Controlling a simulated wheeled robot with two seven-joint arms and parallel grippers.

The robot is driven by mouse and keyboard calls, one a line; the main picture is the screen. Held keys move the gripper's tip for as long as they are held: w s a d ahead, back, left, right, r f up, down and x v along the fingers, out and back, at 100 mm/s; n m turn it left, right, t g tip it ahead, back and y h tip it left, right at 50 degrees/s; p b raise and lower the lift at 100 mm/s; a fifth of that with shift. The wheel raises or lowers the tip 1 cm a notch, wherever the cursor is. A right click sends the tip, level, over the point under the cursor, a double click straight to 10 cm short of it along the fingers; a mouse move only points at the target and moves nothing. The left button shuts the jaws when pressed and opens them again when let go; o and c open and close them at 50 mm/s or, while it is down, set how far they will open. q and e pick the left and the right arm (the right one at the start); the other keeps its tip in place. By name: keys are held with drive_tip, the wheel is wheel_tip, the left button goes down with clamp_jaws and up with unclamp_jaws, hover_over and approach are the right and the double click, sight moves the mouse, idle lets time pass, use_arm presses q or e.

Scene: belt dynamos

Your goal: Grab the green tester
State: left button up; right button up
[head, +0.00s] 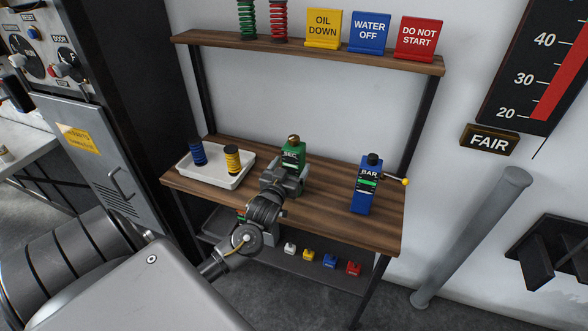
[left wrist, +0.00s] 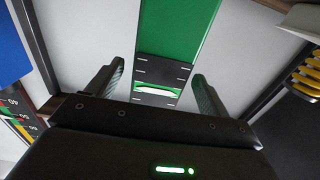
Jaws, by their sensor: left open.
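The green tester (head: 293,152) is a green box with a dark "SEC" label and a brownish knob on top. It stands upright on the wooden bench (head: 325,221), its lower part hidden behind my gripper. My left gripper (head: 285,177) is at the tester's front. In the left wrist view the green tester (left wrist: 178,30) shows centrally, with its dark panel and a lit display between the two fingers. My left gripper (left wrist: 160,88) is open, one finger on each side of the tester, with gaps to both. My right gripper is not in view.
A blue "BAR" tester (head: 362,190) with a yellow-tipped lever stands to the right. A white tray (head: 215,178) holds a blue coil and a yellow coil at left. The upper shelf (head: 300,53) carries springs and signs. Small coloured blocks (head: 308,255) sit on the lower shelf.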

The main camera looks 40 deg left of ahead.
use_arm(q)
drive_tip(key=p+x, duration=0.1)
drive_tip(key=x, duration=0.4)
drive_tip(key=c, duration=1.6)
drive_tip(key=shift+r, duration=0.1)
drive_tip(key=shift+c, duration=0.2)
drive_tip(key=shift+r, duration=0.1)
